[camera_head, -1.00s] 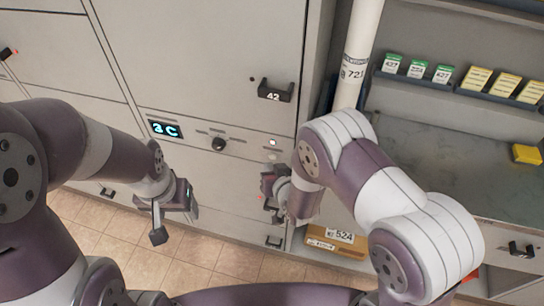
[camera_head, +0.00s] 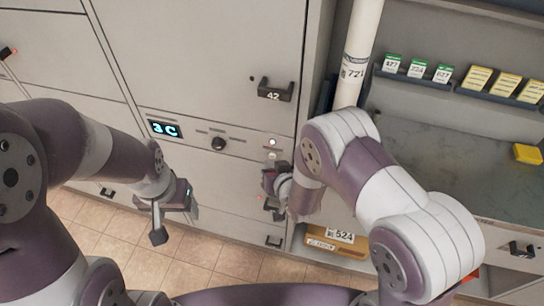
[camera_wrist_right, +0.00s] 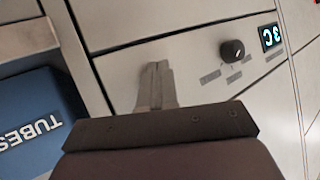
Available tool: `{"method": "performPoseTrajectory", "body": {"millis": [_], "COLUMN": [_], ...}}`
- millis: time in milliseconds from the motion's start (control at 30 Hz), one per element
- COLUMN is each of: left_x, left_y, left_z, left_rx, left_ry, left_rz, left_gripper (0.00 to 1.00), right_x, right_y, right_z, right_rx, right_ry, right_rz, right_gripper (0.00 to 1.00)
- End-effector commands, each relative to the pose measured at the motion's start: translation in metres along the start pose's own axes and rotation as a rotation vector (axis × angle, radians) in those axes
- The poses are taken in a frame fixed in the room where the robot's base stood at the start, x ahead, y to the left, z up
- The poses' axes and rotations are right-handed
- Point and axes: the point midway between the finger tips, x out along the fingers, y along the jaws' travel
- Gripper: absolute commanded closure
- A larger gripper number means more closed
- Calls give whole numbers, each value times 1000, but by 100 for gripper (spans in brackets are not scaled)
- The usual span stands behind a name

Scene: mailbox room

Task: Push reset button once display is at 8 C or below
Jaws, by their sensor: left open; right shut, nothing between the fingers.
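The lit display (camera_head: 165,129) on the cabinet panel reads 3 C; it also shows at an angle in the right wrist view (camera_wrist_right: 271,37). A black knob (camera_head: 218,144) sits right of it, also in the right wrist view (camera_wrist_right: 232,50). Farther right are a small lit red-white light (camera_head: 272,142) and a pale round button (camera_head: 272,156) just below it. The button's label is too small to read. My right gripper (camera_head: 270,190) is shut and empty, just below that button; its closed fingertips (camera_wrist_right: 157,68) hide part of the panel. My left gripper (camera_head: 174,222) is open and empty, below the display.
A cabinet handle marked 42 (camera_head: 275,90) juts out above the panel. A white tube (camera_head: 358,55) stands right of the cabinet. A box labelled 524 (camera_head: 338,246) lies low on the right. A blue TUBES box (camera_wrist_right: 35,125) is in the right wrist view.

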Motion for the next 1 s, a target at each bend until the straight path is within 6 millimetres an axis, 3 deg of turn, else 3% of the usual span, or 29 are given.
{"method": "performPoseTrajectory", "body": {"millis": [1000], "left_x": [2], "left_y": [0], "left_z": [0], "left_rx": [0], "left_ry": [0], "left_rz": [0], "left_gripper": [34], "right_x": [6], "right_y": [4], "right_z": [-5], "right_rx": [1], "right_ry": [2], "right_rz": [0], "right_gripper": [100]}}
